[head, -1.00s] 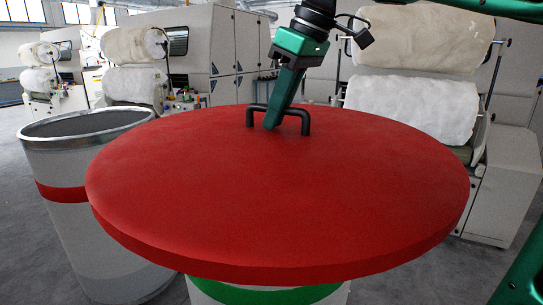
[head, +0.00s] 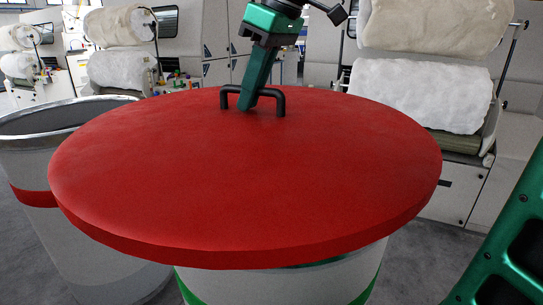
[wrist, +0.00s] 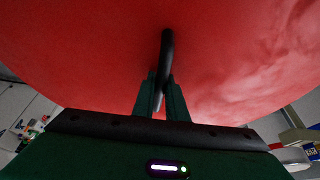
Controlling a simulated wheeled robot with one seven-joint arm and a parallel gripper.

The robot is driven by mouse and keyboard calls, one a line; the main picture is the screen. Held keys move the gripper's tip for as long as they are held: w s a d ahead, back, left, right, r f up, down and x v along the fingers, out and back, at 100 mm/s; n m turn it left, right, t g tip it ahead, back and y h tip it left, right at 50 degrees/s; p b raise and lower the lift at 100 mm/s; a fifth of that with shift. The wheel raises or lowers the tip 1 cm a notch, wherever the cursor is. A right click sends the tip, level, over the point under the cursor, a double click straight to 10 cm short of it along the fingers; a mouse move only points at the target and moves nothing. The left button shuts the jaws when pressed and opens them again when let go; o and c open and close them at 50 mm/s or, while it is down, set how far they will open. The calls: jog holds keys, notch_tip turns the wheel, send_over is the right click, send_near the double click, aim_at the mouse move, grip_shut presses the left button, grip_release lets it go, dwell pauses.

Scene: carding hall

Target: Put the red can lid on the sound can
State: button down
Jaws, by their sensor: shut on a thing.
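The red can lid (head: 250,180) is a wide disc, close to level, filling the middle of the head view. My gripper (head: 248,107) is shut on its black bar handle (head: 281,101); the wrist view also shows the fingers around the handle (wrist: 167,50). A pale can with a green band (head: 364,290) shows below the lid's near edge, its top mostly hidden. I cannot tell whether the lid touches it. A second pale can with a red band (head: 35,196) stands at the left, its metal rim visible and its top open. Neither can's condition is clear.
Carding machines with white fibre rolls (head: 424,94) stand behind the lid at right, and others (head: 117,70) at left. Small coloured items (head: 178,79) lie by the left machines.

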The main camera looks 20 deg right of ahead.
jog(key=shift+w+d, duration=0.25)
jog(key=shift+d, duration=0.45)
jog(key=w+d+f, duration=0.7)
jog(key=w+f, duration=0.2)
jog(key=f, duration=0.2)
jog(key=shift+d, duration=0.15)
jog(key=shift+f, duration=0.55)
jog(key=c, duration=1.8)
grip_release()
jog(key=shift+s, duration=0.1)
jog(key=shift+o, duration=0.2)
